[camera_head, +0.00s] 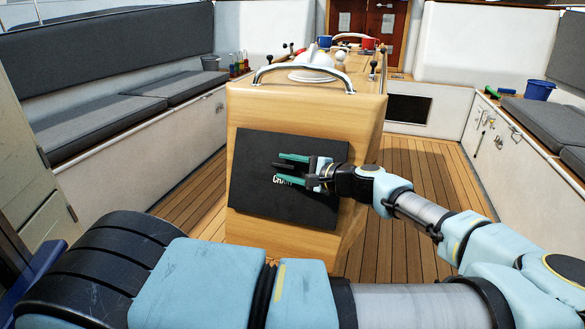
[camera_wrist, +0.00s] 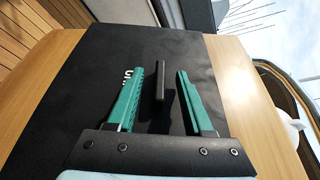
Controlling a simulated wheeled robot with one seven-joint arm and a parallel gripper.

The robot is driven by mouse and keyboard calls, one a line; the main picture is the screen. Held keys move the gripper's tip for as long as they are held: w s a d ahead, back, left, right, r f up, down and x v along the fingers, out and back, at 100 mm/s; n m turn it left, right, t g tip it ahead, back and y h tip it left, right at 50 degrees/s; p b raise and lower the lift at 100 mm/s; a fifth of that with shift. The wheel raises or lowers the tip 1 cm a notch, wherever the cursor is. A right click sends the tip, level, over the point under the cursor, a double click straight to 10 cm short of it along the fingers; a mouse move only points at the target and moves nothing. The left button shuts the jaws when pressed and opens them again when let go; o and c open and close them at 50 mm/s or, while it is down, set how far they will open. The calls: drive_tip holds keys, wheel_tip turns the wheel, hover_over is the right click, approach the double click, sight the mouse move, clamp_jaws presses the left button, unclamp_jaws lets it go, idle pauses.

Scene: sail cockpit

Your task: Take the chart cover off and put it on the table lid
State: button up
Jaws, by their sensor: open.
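The chart cover (camera_head: 250,185) is a flat black panel with white lettering, on the near wooden face of the console. In the wrist view the cover (camera_wrist: 100,70) fills the middle, with a small black handle (camera_wrist: 160,80) standing out from it. My gripper (camera_wrist: 155,82) is open, its two green fingers on either side of the handle and apart from it in that view. In the head view my gripper (camera_head: 283,163) is in front of the cover and hides part of its lettering. The table lid (camera_head: 325,72) is the wooden top of the console, seen edge-on.
A curved metal rail (camera_head: 303,69) runs along the near edge of the top. A white dome (camera_head: 315,58), a blue mug (camera_head: 325,42) and a red mug (camera_head: 368,43) stand farther back. Cushioned benches line both sides. Wooden floor (camera_head: 420,180) is clear right of the console.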

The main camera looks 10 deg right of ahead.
drive_tip(key=shift+c, duration=0.2)
clamp_jaws()
idle(1.1)
drive_tip(key=shift+s, duration=0.1)
drive_tip(key=s+a+r+p, duration=0.2)
drive_tip(key=s+r+p, duration=0.1)
drive_tip(key=s+p, duration=0.1)
drive_tip(key=shift+s+a+r, duration=0.15)
drive_tip(key=shift+s+a, duration=0.1)
drive_tip(key=shift+a, duration=0.05)
idle(1.0)
